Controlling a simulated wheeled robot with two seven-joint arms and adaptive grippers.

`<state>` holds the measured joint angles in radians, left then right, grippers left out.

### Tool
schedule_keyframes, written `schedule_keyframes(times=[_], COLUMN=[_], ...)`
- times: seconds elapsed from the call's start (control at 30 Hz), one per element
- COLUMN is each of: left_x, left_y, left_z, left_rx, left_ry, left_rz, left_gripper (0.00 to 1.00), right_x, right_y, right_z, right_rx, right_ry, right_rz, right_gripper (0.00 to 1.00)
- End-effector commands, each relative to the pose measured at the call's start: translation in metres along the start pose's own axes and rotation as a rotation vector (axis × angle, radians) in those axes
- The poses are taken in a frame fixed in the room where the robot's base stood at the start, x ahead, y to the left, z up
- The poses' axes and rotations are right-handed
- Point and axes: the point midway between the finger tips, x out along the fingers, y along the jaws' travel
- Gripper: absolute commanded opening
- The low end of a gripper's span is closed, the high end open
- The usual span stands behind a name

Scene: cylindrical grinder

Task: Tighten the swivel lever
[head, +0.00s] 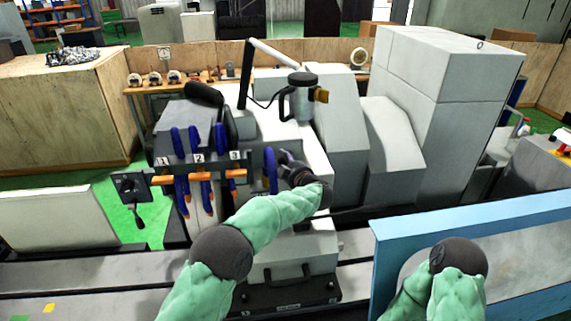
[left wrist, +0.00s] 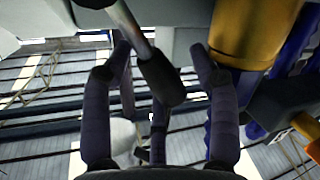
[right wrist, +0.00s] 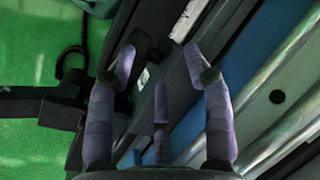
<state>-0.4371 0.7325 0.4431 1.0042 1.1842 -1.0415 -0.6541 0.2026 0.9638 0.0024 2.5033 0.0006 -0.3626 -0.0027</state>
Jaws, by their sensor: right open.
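A lever with a metal rod and a dark cylindrical grip (left wrist: 160,78) slants down from the top in the left wrist view; I take it for the swivel lever. My left gripper (left wrist: 160,60) is open, with its fingers on both sides of the grip and visible gaps to it. In the head view my left gripper (head: 289,162) is at the front of the grey machine (head: 300,140), and the lever's grip is hidden there. My right gripper (right wrist: 160,65) is open and empty in the right wrist view; in the head view my right arm hides it.
Blue-handled tools hang on a numbered rack (head: 170,180) just left of my left gripper. A metal jug (head: 300,95) stands on the machine above it. A blue-framed panel (head: 520,218) is at the right by my right arm. An orange cylinder (left wrist: 250,30) is close to the left fingers.

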Motion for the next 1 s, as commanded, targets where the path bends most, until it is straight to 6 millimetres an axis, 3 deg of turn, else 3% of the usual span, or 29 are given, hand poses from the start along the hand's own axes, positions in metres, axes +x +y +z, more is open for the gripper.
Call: schedule_keyframes(times=[0.33,0.8,1.0], left_x=[-0.012,-0.097,-0.116], left_y=[0.002,0.001,0.000], left_z=[-0.001,0.000,0.000], left_rx=[0.002,0.002,0.000], left_ry=[0.000,0.000,0.000], left_rz=[0.004,0.004,0.001], left_gripper=[0.60,0.60,0.60], right_x=[0.000,0.000,0.000], right_y=[0.000,0.000,0.000], right_z=[0.000,0.000,0.000], right_rx=[0.000,0.000,0.000], right_ry=[0.000,0.000,0.000], right_rz=[0.000,0.000,0.000], right_gripper=[0.51,0.51,0.51])
